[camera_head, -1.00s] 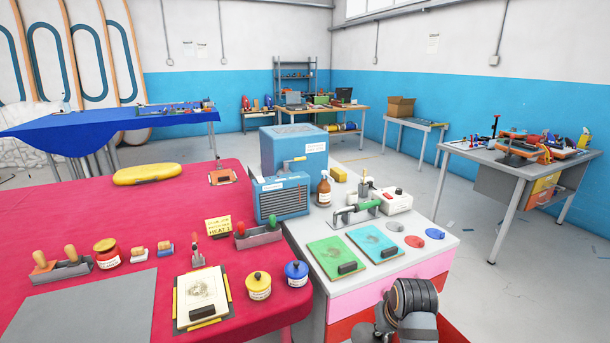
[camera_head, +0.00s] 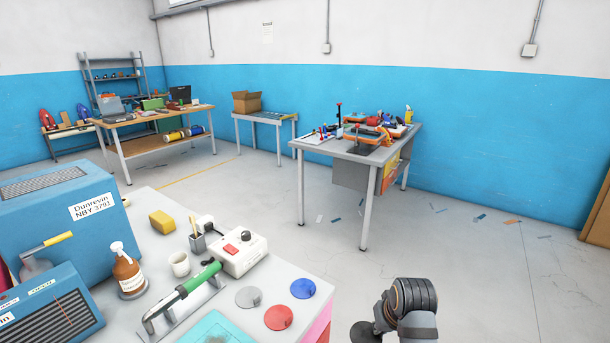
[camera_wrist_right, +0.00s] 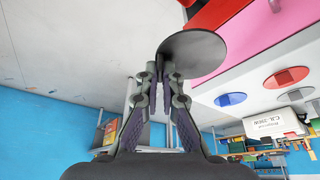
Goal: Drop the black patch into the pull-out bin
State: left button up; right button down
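The black patch (camera_wrist_right: 194,56) is a flat dark disc, pinched at its edge between the fingertips of my right gripper (camera_wrist_right: 163,75) in the right wrist view. In the head view the patch (camera_head: 363,332) shows at the bottom edge, beside my right gripper (camera_head: 386,328), off the right side of the grey-topped cart. A red part (camera_wrist_right: 218,12) below the pink drawer front (camera_wrist_right: 240,40) shows at the top of the right wrist view; it may be the pull-out bin, but its inside cannot be made out. My left gripper is not in view.
Grey (camera_head: 248,297), red (camera_head: 279,317) and blue (camera_head: 303,288) discs lie on the cart top (camera_head: 320,268). A green-handled tool (camera_head: 185,292), a white box (camera_head: 238,253) and a brown bottle (camera_head: 127,272) stand there too.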

jog(key=f, duration=0.1)
jog(key=f+n+b, duration=0.1)
jog(key=f, duration=0.1)
jog(key=shift+w+a+f, duration=0.2)
jog(key=shift+w+f, duration=0.05)
jog(key=shift+w, duration=0.15)
pick_arm(q)
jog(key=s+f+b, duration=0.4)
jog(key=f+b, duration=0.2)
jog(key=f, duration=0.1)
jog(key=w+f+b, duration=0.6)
jog(key=b, duration=0.2)
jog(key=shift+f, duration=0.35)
pick_arm(e)
notch_tip(320, 180, down, 30)
jog(key=a+n+g+y, duration=0.1)
jog(key=n+g+y, duration=0.1)
jog(key=n, duration=0.7)
jog(key=shift+s+a+f+n+y, duration=0.25)
jog(key=shift+s+n+y, duration=0.15)
jog(key=shift+y, duration=0.3)
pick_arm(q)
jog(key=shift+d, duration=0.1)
pick_arm(e)
jog(key=c, duration=1.4)
grip_release()
jog(key=shift+c, duration=0.2)
jog(key=shift+r, duration=0.1)
